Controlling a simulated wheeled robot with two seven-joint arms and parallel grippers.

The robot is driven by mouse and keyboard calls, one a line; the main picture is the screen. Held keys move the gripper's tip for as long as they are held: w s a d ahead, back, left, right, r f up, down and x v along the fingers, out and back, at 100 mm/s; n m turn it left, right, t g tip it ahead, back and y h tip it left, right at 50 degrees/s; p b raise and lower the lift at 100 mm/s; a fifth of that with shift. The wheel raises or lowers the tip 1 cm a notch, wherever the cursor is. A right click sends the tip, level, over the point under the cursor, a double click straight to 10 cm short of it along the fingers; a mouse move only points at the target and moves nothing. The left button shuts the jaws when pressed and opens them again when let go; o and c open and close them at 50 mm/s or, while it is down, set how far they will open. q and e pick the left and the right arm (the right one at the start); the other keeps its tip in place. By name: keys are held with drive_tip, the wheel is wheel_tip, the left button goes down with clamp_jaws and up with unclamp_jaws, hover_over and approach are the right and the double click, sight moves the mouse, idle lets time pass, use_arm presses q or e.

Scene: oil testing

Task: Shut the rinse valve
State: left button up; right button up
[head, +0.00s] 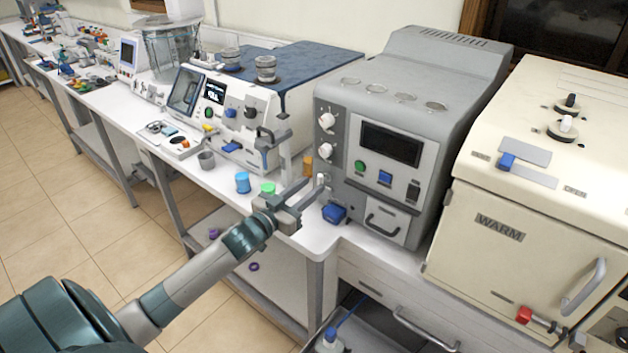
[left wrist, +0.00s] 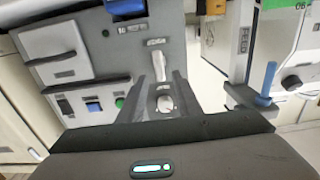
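My left gripper (head: 314,188) is at the lower left front of the grey machine, with its fingers apart. A small white valve part (head: 320,179) shows by its fingertips. In the left wrist view a white lever (left wrist: 151,74) and a round white knob (left wrist: 165,103) sit on the machine's grey panel. The knob shows between the fingers of my left gripper (left wrist: 169,75), and the lever is near the fingertips. I cannot tell whether the fingers touch either one. The labels are too small to read, so I cannot confirm which part is the rinse valve. My right gripper is out of view.
The grey machine (head: 440,90) stands close ahead, with a blue container (head: 334,213) at its base. A blue-handled tap (head: 265,155) stands to the left. A blue cup (head: 242,182) and a grey cup (head: 206,159) are on the counter. A drawer below is open.

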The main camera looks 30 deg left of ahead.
use_arm(q)
drive_tip(key=shift+w+d, duration=0.1)
drive_tip(key=shift+w, duration=1.25)
drive_tip(key=shift+c, duration=0.3)
clamp_jaws()
